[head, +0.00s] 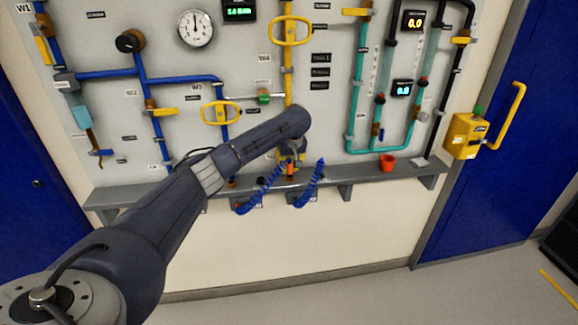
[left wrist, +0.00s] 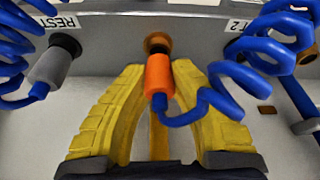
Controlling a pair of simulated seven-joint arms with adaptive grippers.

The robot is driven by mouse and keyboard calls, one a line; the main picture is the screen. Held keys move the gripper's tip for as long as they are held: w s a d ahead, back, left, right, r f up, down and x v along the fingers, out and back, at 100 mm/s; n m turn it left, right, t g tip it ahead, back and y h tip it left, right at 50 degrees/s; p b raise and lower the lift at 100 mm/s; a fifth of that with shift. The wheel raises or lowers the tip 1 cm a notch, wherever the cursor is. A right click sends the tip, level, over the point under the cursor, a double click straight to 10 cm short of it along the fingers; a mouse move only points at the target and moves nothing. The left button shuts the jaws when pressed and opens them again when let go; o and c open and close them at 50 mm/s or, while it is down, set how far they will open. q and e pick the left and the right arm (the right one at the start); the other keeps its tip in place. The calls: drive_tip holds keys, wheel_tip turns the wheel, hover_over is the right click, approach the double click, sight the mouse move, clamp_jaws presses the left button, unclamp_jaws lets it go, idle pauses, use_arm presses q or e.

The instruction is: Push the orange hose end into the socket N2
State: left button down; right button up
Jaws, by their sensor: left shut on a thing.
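The orange hose end (left wrist: 158,76) is between the yellow fingers of my left gripper (left wrist: 160,92), which is shut on it. A blue coiled hose (left wrist: 230,95) runs from its near end. Its far end lines up with a brass-ringed socket (left wrist: 157,42) in the grey panel; I cannot tell whether it touches or has entered. A label ending in "2" (left wrist: 238,26) is partly hidden by the coil, so I cannot tell which socket it names. In the head view my left gripper (head: 290,158) is at the shelf, with the orange hose end (head: 291,170) below it.
A grey hose end (left wrist: 54,66) sits at a dark socket by the label REST. Another brass socket (left wrist: 305,54) is at right, behind blue coils. In the head view a red cup (head: 387,162) stands on the grey shelf (head: 365,174); pipes and yellow-handled valves cover the panel above.

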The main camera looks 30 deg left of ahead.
use_arm(q)
drive_tip(key=shift+f, duration=0.55)
idle(0.9)
drive_tip(key=c, duration=1.1)
unclamp_jaws()
drive_tip(key=shift+c, duration=0.2)
drive_tip(key=shift+r, duration=0.1)
